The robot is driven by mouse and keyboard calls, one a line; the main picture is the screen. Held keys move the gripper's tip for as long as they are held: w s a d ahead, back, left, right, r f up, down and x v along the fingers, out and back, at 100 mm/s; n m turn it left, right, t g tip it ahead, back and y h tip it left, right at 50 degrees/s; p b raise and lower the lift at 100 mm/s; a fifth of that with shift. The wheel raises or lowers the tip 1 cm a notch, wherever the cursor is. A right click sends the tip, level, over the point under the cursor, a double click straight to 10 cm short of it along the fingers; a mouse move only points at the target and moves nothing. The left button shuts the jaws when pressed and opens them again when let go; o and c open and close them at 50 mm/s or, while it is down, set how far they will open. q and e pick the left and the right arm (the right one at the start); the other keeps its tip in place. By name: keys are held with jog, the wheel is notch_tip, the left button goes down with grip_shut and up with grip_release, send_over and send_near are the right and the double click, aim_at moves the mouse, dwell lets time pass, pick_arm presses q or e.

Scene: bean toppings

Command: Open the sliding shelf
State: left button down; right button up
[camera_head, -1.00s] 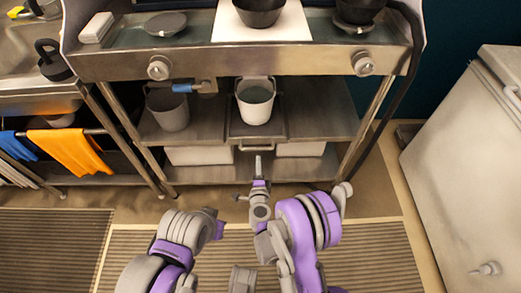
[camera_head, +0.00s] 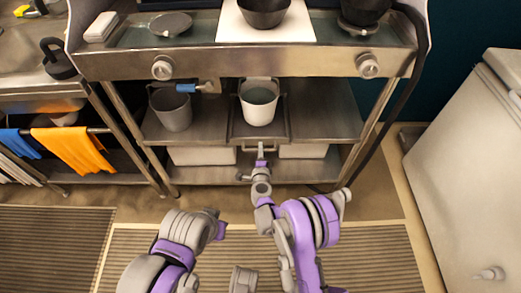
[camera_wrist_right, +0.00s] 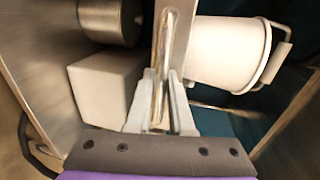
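The sliding shelf (camera_head: 243,130) is a narrow metal tray in the middle of the cart's lower level. A white bucket (camera_head: 259,108) stands on it. Its bar handle (camera_head: 262,147) is at the front edge. My right gripper (camera_head: 261,157) is at this handle. In the right wrist view the fingers of my right gripper (camera_wrist_right: 161,90) lie on either side of the handle bar (camera_wrist_right: 160,50), with a gap between them; firm contact cannot be told. Part of my left arm shows at lower left in the head view, but its gripper is not seen.
A grey bucket (camera_head: 171,109) stands on the fixed shelf to the left. White boxes (camera_head: 203,155) sit on the bottom level. A white chest (camera_head: 470,170) stands at right. The floor before the cart is free.

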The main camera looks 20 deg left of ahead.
grip_shut()
pick_arm(q)
jog(key=shift+f, duration=0.1)
pick_arm(e)
jog(key=shift+s, duration=0.1)
dwell(1.1)
